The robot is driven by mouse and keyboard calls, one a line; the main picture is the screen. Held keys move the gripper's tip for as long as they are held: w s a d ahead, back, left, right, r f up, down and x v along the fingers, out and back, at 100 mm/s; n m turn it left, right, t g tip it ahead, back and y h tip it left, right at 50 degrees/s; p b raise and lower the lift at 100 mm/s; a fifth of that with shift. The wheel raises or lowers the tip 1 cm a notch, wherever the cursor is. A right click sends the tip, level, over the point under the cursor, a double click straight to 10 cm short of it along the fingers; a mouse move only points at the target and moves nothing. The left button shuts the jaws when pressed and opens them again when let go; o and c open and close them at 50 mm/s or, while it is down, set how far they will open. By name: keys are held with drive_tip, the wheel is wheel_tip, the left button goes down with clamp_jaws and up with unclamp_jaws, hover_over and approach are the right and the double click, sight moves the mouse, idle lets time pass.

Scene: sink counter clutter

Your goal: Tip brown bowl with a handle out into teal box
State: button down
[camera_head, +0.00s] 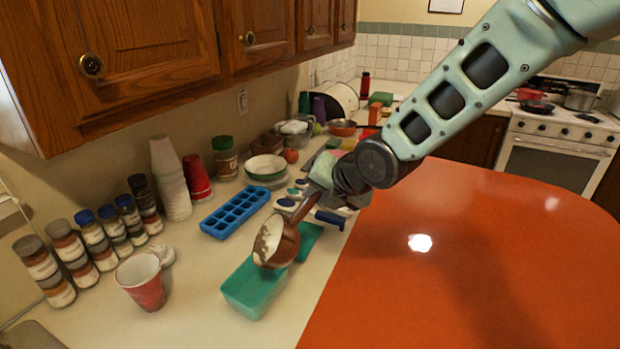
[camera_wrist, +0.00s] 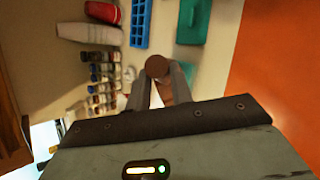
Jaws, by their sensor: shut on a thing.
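My gripper (camera_head: 318,192) is shut on the handle of the brown bowl (camera_head: 284,246). The bowl hangs steeply tilted, its pale inside facing left in the head view, and its lower edge is over the back part of the teal box (camera_head: 252,291). I cannot tell whether they touch. The inside of the box is mostly hidden, and I see nothing falling. In the wrist view, the brown handle's round end (camera_wrist: 158,66) shows between my two fingers (camera_wrist: 162,88).
Another teal piece (camera_head: 309,238) lies behind the bowl. A blue ice tray (camera_head: 236,212), a red cup (camera_head: 142,284) and several spice jars (camera_head: 92,238) stand to the left. The orange surface (camera_head: 470,260) on the right is clear.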

drive_tip(key=w+d+f+m+y+b, duration=0.1)
drive_tip(key=d+f+m+y+b, duration=0.1)
drive_tip(key=f+b, duration=0.4)
drive_tip(key=d+f+m+y+b, duration=0.2)
drive_tip(key=d+f+y+b, duration=0.2)
drive_tip(key=f, duration=0.5)
drive_tip(key=shift+w+d+m+y+b, duration=0.3)
drive_tip(key=shift+w+d+y+b, duration=0.05)
drive_tip(key=shift+y+b, duration=0.75)
drive_tip(key=shift+f, duration=0.1)
